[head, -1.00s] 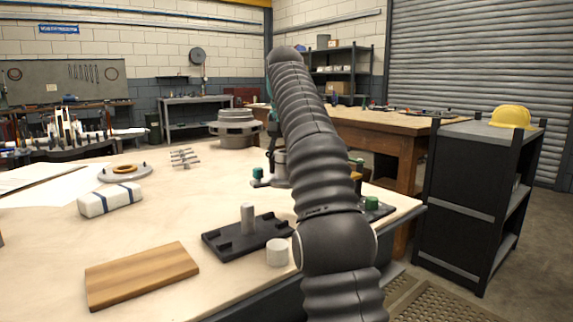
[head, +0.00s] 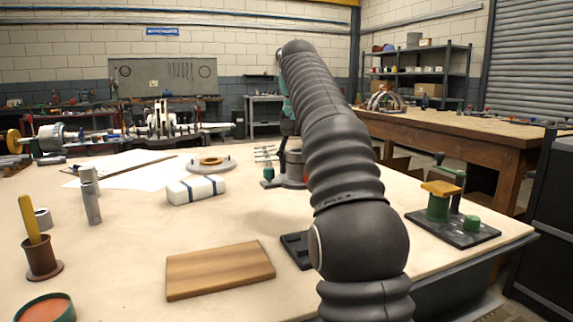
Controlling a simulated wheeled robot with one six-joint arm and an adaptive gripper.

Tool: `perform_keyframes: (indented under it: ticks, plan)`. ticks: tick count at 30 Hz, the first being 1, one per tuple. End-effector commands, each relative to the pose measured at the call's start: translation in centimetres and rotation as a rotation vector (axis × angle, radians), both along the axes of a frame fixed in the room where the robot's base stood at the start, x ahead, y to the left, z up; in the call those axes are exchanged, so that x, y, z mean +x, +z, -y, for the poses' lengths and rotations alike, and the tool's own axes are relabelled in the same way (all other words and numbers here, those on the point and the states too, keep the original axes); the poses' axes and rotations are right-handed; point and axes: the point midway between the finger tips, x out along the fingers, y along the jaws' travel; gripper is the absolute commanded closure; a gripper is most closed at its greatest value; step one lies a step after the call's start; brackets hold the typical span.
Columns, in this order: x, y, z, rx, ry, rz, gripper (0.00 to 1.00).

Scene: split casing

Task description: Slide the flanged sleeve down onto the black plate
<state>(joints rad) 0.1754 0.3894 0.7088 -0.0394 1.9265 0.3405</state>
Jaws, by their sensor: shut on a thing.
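My arm crosses the right middle of the head view and hides much of my gripper (head: 285,128), which hangs beyond it. The gripper is shut on a grey piece with a broad dark flange, taken as the flanged sleeve (head: 292,163). A green knob stands at the flange's left edge. The sleeve's right side is behind my arm. The black plate (head: 292,246) lies on the table nearer to me, with only its left edge showing. Its peg is hidden behind my arm. The sleeve appears apart from the plate and farther back.
A wooden board (head: 220,270) lies left of the plate. A wrapped white block (head: 195,190) and a flanged disc (head: 211,163) lie farther back. A green clamp fixture (head: 450,210) stands at right. Metal cylinders (head: 91,200) and a brown cup (head: 42,258) stand at left.

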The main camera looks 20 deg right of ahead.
Motion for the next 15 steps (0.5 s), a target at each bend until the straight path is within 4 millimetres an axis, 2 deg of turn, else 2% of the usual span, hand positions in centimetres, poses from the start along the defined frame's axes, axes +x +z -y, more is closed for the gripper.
perform_keyframes:
  ticks: [1, 6, 12, 15]
  plan:
    - [-1.2, 0.0, 0.6, 0.000, -0.006, 0.005, 1.00]
    - [-4.4, -0.6, 2.4, 0.004, -0.018, 0.007, 1.00]
    - [-7.4, -1.4, 3.7, 0.008, -0.033, 0.009, 1.00]
    - [-8.3, -1.7, 4.0, 0.009, -0.038, 0.011, 1.00]
